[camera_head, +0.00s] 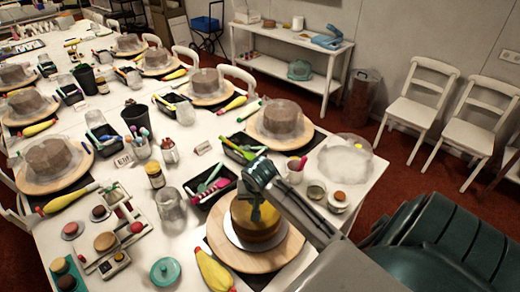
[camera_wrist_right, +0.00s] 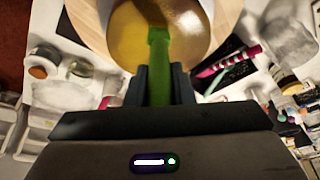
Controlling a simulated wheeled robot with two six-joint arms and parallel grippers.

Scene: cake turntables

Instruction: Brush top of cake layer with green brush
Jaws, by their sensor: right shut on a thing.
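The golden-brown cake layer (camera_head: 262,238) sits on a pale disc on a round wooden turntable (camera_head: 283,256) at the table's near edge. My right gripper (camera_head: 257,206) is above the cake, its fingers pointing down, and partly hides the cake top. In the right wrist view my right gripper (camera_wrist_right: 158,80) is shut on the green brush (camera_wrist_right: 158,62), which reaches out over the cake layer (camera_wrist_right: 130,30). I cannot tell whether the brush touches the cake top. My left gripper is not in view.
A black tray (camera_head: 191,193) with colourful tools stands behind the turntable. A yellow piping bag (camera_head: 213,272) lies at its left, and small jars (camera_head: 338,198) stand to the right. The table is crowded.

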